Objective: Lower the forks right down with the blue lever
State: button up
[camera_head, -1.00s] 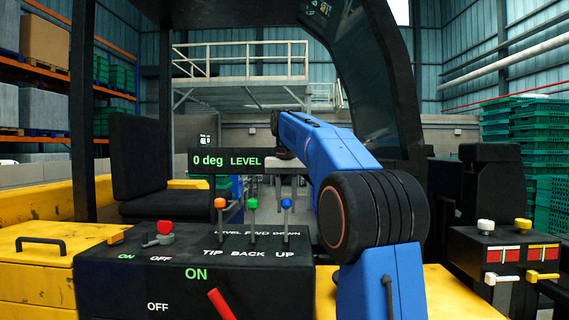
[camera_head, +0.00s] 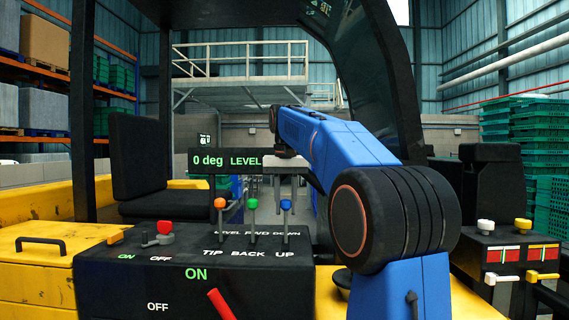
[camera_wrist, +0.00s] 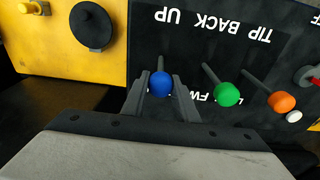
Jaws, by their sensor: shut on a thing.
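The blue lever's round knob (camera_head: 286,204) stands at the right end of a row of three levers on the black console (camera_head: 130,275). In the wrist view the blue knob (camera_wrist: 161,84) sits between the two grey fingers of my gripper (camera_wrist: 161,92). My gripper is shut on the blue lever. In the head view my gripper (camera_head: 286,188) hangs down from above at this knob. The labels DOWN, on the far side, and UP, on the near side, line up with this lever. The forks are not visible.
A green lever (camera_head: 252,204) and an orange lever (camera_head: 220,203) stand close to its left. The display (camera_head: 228,161) reads "0 deg LEVEL". A red lever (camera_head: 221,304) is at the console's front, by ON. White and yellow knobs stand on the right-hand box (camera_head: 510,255).

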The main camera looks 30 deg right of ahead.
jog(key=o, duration=0.8)
jog(key=shift+r, duration=0.1)
jog(key=shift+s+a+r, duration=0.1)
jog(key=shift+s+r, duration=0.1)
jog(key=shift+r, duration=1.75)
jog(key=shift+s+a+r, duration=0.1)
jog(key=shift+s+r, duration=0.05)
jog(key=shift+r, duration=1.8)
